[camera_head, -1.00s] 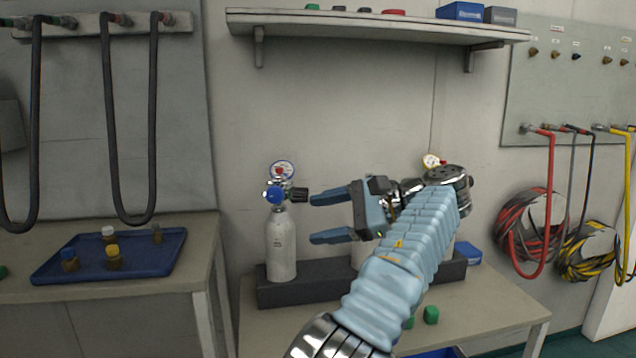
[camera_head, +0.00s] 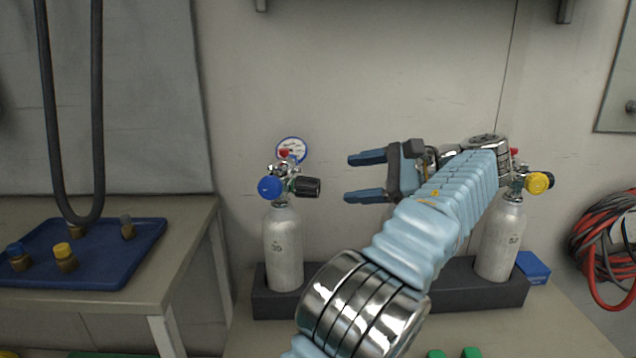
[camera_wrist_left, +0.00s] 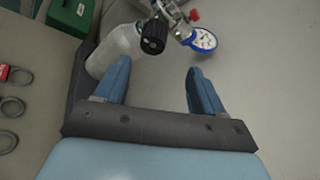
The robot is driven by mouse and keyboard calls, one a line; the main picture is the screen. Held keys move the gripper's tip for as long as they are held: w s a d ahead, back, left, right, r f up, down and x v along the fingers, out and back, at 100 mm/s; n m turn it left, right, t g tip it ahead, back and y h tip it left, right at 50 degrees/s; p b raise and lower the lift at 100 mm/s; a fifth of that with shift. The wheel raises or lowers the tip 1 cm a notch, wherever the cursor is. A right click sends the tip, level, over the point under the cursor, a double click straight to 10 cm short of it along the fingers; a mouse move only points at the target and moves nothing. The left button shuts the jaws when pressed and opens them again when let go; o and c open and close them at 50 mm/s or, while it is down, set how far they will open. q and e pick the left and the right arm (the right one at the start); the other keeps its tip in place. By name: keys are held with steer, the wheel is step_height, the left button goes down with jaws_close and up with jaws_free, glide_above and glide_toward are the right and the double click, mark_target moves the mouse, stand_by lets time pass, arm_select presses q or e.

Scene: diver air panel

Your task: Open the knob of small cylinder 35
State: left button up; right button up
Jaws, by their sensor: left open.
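A small silver cylinder (camera_head: 283,250) marked with what looks like 35 stands upright in a dark rack. On its top are a black knob (camera_head: 306,187) facing right, a blue round cap (camera_head: 270,187), a red part and a gauge (camera_head: 291,149). My left gripper (camera_head: 350,176) is open and empty, to the right of the black knob and apart from it, its fingers pointing left. In the left wrist view the black knob (camera_wrist_left: 154,36) shows just beyond the open fingers, with the cylinder (camera_wrist_left: 117,52) at left. My right gripper is not in view.
A second silver cylinder (camera_head: 501,240) with a yellow cap stands at the right of the dark rack (camera_head: 455,290), partly behind my left arm. A blue tray (camera_head: 100,270) with several fittings lies on the left table. A blue box (camera_head: 533,267) sits right of the rack.

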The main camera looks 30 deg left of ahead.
mark_target(320, 183)
arm_select(q)
steer(key=b+x, duration=0.1)
steer(key=x, duration=0.8)
steer(key=shift+a+f, duration=0.15)
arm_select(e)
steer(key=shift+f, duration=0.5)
arm_select(q)
steer(key=c, duration=1.1)
steer(key=shift+o, duration=0.2)
